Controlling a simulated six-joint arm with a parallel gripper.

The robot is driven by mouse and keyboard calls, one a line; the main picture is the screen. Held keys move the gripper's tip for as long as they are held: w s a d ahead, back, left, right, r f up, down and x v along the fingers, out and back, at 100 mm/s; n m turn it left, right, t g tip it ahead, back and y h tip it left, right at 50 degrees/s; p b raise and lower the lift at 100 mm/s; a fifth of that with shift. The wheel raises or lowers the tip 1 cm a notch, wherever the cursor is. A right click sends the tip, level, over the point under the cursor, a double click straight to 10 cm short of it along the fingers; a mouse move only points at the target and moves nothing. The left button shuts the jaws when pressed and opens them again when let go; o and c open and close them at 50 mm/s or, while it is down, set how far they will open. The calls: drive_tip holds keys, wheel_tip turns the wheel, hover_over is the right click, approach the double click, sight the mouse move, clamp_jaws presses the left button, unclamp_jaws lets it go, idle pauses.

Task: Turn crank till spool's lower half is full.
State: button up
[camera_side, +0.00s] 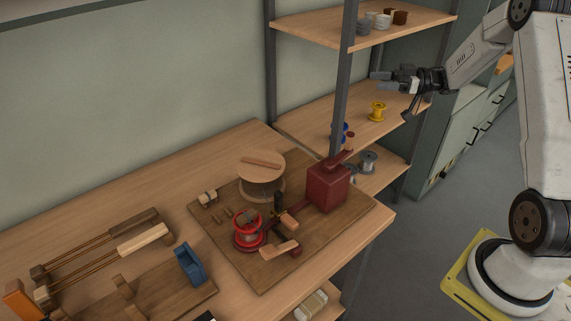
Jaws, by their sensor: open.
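My gripper (377,81) is open and empty, held in the air at the upper right in front of the shelf rack. It is well apart from the bench tools. A red spool (248,231) sits on the board to the left of the box. Pale grey material shows inside the spool, but how far up it is filled is too small to tell.
A round wooden piece (261,165) stands behind the spool. A wooden-handled part (280,249) lies in front. A blue block (190,264) and long-handled tools (110,245) are at left. The shelf rack (343,80) holds cups and a yellow spool (377,111); its post rises behind the red box.

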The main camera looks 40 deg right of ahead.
wheel_tip(320, 180, down, 16)
drive_tip(key=shift+f, duration=0.2)
drive_tip(key=shift+a, duration=0.1)
drive_tip(key=x, duration=0.7)
drive_tip(key=shift+w+a, duration=0.25)
drive_tip(key=shift+a, duration=0.1)
clamp_jaws()
idle(1.4)
